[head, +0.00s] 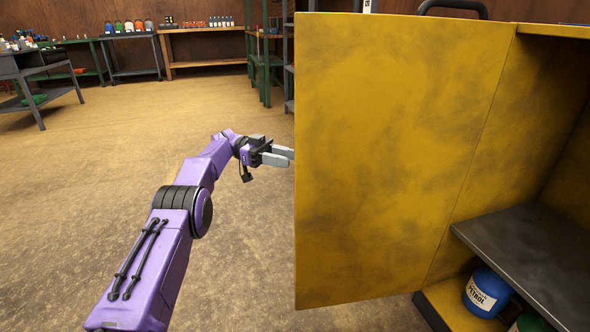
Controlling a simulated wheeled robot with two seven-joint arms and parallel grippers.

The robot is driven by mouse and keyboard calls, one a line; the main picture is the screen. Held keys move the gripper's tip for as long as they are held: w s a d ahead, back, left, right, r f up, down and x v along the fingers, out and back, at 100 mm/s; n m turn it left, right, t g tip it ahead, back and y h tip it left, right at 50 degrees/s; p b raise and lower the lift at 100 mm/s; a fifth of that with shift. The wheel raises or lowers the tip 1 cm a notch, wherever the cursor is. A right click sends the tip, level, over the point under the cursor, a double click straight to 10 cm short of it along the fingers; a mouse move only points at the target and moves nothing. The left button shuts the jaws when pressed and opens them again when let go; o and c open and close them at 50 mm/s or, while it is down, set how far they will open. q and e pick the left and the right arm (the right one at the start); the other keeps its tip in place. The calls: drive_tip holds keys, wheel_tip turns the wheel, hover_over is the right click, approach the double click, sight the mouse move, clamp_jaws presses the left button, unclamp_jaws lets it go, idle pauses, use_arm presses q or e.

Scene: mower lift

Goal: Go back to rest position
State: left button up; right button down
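My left arm reaches forward from the lower left, and its gripper (281,156) is at the left edge of a yellow cabinet panel (395,160). Its two grey fingers show a gap between them, with nothing seen held. The upper fingertip meets the panel's edge in the picture; I cannot tell whether it touches the panel or passes behind it. My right gripper is not in view.
The panel fills the middle right. Beside it, the yellow cabinet has a dark shelf (530,250) with a blue petrol container (486,292) below. A grey workbench (38,75) and wooden table (205,64) stand far back. The floor at left is clear.

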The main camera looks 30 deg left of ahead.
use_arm(q)
drive_tip(key=shift+s+a+r, duration=0.15)
drive_tip(key=shift+s+a, duration=0.1)
drive_tip(key=shift+a, duration=0.5)
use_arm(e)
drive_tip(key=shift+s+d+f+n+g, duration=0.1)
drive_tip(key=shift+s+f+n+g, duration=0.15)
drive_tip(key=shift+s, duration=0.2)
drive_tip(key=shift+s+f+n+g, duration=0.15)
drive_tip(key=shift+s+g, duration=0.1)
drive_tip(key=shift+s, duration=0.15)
use_arm(q)
drive_tip(key=shift+r, duration=0.1)
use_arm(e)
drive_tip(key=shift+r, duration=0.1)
